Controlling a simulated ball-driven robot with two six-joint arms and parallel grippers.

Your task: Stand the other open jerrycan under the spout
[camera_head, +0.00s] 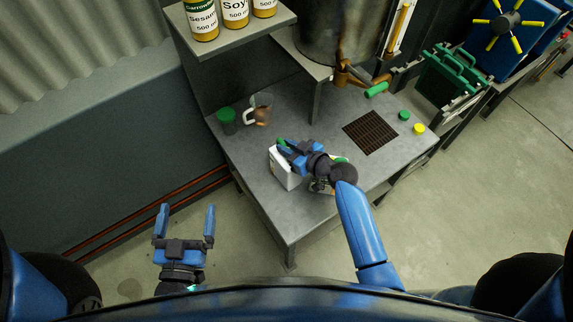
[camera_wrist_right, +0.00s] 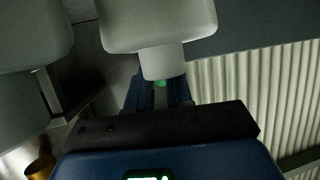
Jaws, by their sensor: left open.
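A white jerrycan (camera_head: 284,172) stands on the metal table under my right gripper (camera_head: 287,148), which hides its top. In the right wrist view, one pale jerrycan (camera_wrist_right: 158,25) has its neck in front of the fingers (camera_wrist_right: 160,92); a second pale body (camera_wrist_right: 30,60) is at the left. A small green patch shows between the fingers. Whether they grip anything is unclear. My left gripper (camera_head: 184,222) is open and empty, left of the table. The spout (camera_head: 345,77), with a green-handled tap (camera_head: 376,90), is above the dark grate (camera_head: 371,132).
A green cup (camera_head: 227,121) and a clear jug (camera_head: 261,107) stand at the table's back left. A green cap (camera_head: 404,115) and a yellow cap (camera_head: 418,129) lie right of the grate. Bottles fill the shelf (camera_head: 245,35).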

